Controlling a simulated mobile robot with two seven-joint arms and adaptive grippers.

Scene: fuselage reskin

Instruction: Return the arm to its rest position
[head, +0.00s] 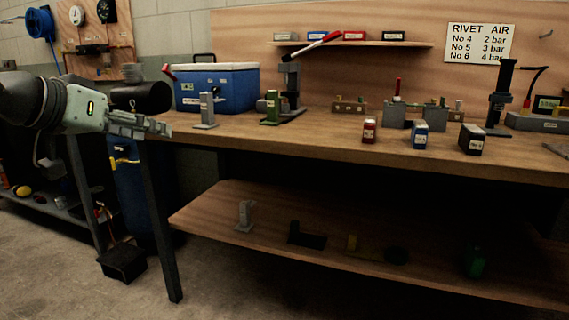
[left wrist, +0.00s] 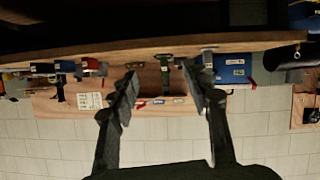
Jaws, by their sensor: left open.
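My left arm comes in from the left in the head view, held out level. My left gripper (head: 160,128) points right, in front of the left end of the workbench (head: 330,142), near a blue cooler box (head: 222,90) that stands behind it. In the left wrist view, which looks upside down, the two fingers of my left gripper (left wrist: 161,78) stand wide apart with nothing between them. The cooler (left wrist: 233,68) and bench edge (left wrist: 130,46) show beyond them. My right gripper is in neither view.
The bench top carries a green block tool (head: 271,108), a lever press (head: 291,85), and red (head: 369,130) and blue (head: 420,135) small containers. A lower shelf (head: 330,262) holds several dark parts. A black bin (head: 122,262) stands on the floor at left. Floor in front is clear.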

